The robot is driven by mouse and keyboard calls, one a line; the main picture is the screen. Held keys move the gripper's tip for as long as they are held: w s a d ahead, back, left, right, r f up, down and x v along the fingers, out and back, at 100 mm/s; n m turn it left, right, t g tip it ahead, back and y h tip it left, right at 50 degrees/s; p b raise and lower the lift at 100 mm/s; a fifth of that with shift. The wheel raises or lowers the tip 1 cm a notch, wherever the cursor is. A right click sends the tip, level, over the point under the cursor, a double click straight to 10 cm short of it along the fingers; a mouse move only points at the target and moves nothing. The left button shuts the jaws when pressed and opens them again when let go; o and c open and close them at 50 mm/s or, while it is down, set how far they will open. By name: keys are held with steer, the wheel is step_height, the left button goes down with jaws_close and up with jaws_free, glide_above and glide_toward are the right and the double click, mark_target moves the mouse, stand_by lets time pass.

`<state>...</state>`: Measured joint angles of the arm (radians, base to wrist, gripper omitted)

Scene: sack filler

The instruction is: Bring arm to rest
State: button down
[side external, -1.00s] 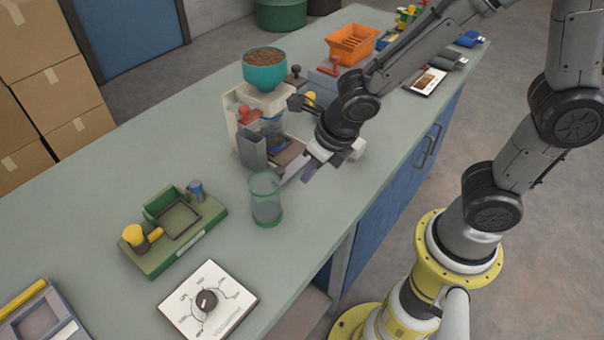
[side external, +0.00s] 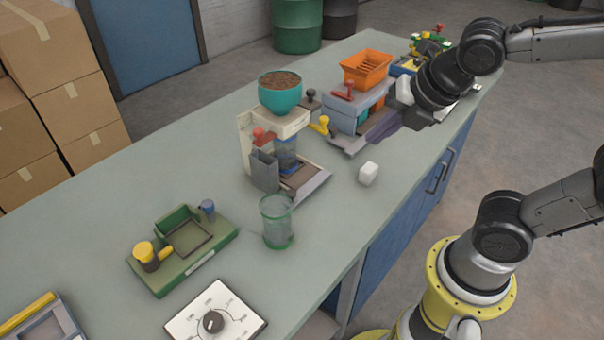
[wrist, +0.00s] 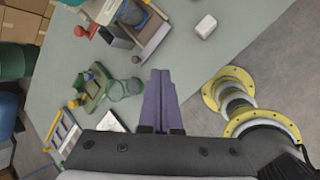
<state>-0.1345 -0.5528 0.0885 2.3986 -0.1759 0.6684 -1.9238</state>
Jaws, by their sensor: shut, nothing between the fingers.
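My gripper (side external: 384,138) is raised above the right-hand part of the bench in the side view, near the grey press with a red handle. Its dark purple fingers also show in the wrist view (wrist: 160,76), pressed together and empty. The arm is bent, with its upper part running out of the picture at the right. I cannot tell how high the fingertips are above the bench.
The filler with a teal bowl (side external: 280,92) stands mid-bench. A clear green-rimmed cup (side external: 276,222) stands in front. A white block (side external: 368,173) lies near the front edge. A green fixture (side external: 183,248) is at left.

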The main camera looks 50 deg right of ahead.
steer(key=s+m, duration=0.4)
steer(key=m, duration=0.8)
steer(key=s+m, duration=0.4)
steer(key=m, duration=0.8)
steer(key=shift+d+m+g, duration=0.4)
steer(key=shift+d, duration=0.05)
